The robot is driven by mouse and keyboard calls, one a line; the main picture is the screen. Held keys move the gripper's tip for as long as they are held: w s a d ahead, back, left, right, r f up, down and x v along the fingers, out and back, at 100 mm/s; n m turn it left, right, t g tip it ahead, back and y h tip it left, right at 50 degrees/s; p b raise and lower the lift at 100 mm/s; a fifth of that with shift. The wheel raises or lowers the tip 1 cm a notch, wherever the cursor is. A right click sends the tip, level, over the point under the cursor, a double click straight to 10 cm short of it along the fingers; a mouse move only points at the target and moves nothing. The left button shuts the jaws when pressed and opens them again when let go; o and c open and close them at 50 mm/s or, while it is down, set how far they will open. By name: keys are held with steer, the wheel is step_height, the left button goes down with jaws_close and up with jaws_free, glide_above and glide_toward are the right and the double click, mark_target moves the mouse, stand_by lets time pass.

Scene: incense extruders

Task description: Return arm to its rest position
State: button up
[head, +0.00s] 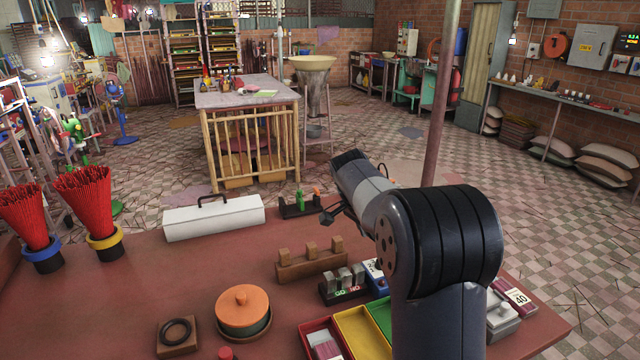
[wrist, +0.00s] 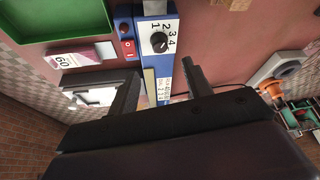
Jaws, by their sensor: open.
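My arm rises from the front right of the red-brown table (head: 130,285) in the head view, with its forearm reaching away over the table. My gripper (head: 328,214) shows only in part at the forearm's far end, above the table. In the wrist view my gripper (wrist: 162,70) has its two dark fingers apart with nothing between them. Beyond the fingers lies a blue device (wrist: 152,60) with a numbered dial and a red switch. I cannot tell the height of the fingers above it.
A white toolbox (head: 213,218), a wooden rack (head: 312,262), an orange-lidded pot (head: 243,308) and a yellow tray (head: 362,333) stand on the table. Red incense bundles (head: 85,195) stand at left. A green tray (wrist: 50,30) shows in the wrist view. The tiled floor behind is mostly open.

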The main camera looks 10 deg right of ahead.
steer(key=x, duration=1)
steer(key=shift+a, duration=0.1)
steer(key=shift+s+r+n+p, duration=0.1)
steer(key=shift+n+p, duration=0.2)
steer(key=shift+p, duration=0.1)
